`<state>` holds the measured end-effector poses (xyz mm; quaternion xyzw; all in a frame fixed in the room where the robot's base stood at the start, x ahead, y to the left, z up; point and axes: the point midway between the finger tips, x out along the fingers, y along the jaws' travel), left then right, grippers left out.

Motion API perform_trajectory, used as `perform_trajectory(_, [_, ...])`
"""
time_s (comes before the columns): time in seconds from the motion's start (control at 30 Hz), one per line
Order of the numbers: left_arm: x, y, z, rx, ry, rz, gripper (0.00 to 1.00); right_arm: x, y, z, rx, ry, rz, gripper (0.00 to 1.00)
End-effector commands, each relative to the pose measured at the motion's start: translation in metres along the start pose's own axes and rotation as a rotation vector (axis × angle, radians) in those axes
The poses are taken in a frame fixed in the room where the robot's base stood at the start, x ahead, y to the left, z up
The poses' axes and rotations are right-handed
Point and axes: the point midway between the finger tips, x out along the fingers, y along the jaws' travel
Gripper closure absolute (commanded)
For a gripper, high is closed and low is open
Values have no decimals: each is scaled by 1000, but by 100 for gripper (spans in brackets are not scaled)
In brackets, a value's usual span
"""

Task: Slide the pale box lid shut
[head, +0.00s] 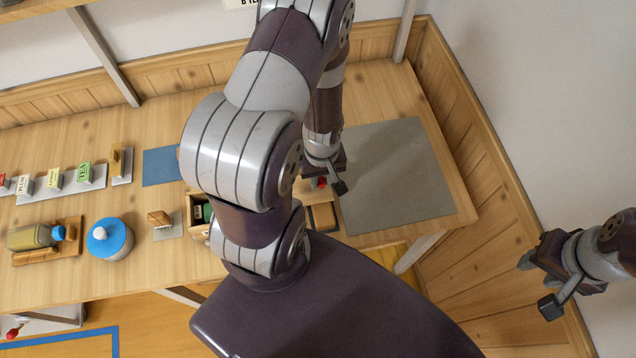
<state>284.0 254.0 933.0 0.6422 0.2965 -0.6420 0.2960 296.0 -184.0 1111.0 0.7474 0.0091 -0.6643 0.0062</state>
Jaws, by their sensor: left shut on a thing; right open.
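A pale wooden box (194,205) stands open on the table, with dark green contents showing at its left end. My arm hides its middle. A pale wooden part (301,187), apparently the lid, shows right of the arm. A small red knob (320,183) sits at its right end. My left gripper (325,178) points down at this knob and is shut on it, though the contact is partly hidden. My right gripper (545,284) is open and empty, off the table at the lower right.
A grey mat (395,178) lies clear on the right. A dark-topped wooden piece (323,216) is near the front edge. A blue-lidded jar (108,238), a lying bottle (35,237), a small wooden stand (160,219) and a blue mat (161,166) are left. Labelled blocks (55,178) stand behind.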

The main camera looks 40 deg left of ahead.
Motion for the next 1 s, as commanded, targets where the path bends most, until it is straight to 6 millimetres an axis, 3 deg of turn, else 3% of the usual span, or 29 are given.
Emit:
perform_trajectory(0.43, [0,-31,1,-3,-4,-2,100,-6,0,-1,0,0,0,57])
perform_trajectory(1.0, [1,-44,1,-3,-3,-1,100,-5,0,-1,0,0,0,57])
